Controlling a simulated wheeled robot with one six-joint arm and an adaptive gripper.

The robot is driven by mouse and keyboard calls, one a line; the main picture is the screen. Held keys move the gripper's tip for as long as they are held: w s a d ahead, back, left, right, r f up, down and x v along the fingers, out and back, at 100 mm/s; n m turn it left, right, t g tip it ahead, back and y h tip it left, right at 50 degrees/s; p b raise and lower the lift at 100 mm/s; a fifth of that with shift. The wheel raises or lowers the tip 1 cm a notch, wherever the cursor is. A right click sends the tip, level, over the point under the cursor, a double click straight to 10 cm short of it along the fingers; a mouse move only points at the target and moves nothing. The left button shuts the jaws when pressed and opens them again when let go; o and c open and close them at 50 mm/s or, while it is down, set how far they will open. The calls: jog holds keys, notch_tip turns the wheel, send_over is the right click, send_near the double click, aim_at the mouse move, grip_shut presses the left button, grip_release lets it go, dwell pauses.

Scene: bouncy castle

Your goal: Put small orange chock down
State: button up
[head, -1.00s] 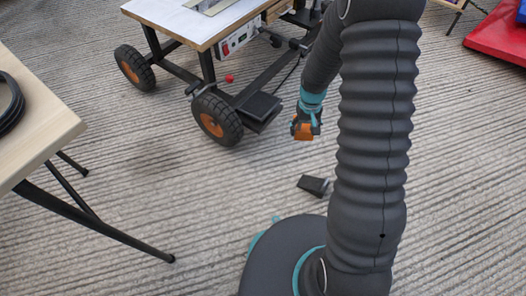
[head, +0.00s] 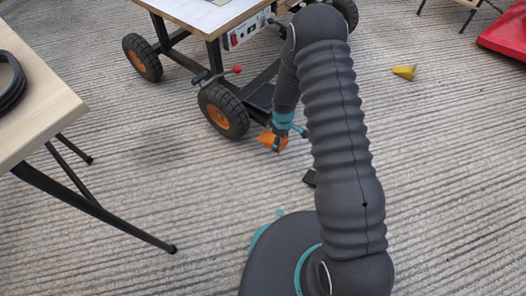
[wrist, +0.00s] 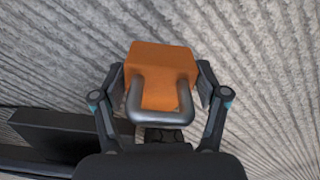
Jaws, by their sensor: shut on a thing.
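The small orange chock (head: 268,139) is between the fingers of my gripper (head: 279,143), low beside the near wheel of the cart in the head view. In the wrist view the orange chock (wrist: 160,68) has a grey metal loop handle, and the fingers of my gripper (wrist: 160,92) are shut on its two sides. Ribbed grey floor shows beyond it. I cannot tell whether the chock touches the floor.
A wheeled cart (head: 205,22) with black tyres stands just behind. A yellow chock (head: 404,72) lies to the right. A wooden table (head: 62,108) stands at left. Floor between table and cart is clear.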

jog(key=a+f, duration=0.1)
jog(key=a, duration=0.1)
jog(key=a+f, duration=0.1)
jog(key=a, duration=0.1)
jog(key=a+f, duration=0.1)
jog(key=a, duration=0.1)
jog(key=shift+a+f+b, duration=0.1)
jog(key=shift+f+b, duration=0.2)
jog(key=shift+f, duration=0.1)
jog(key=shift+a+f+b, duration=0.1)
jog(key=shift+f+b, duration=0.2)
jog(key=shift+f, duration=1.7)
jog(key=shift+f, duration=0.15)
jog(key=o, duration=1.4)
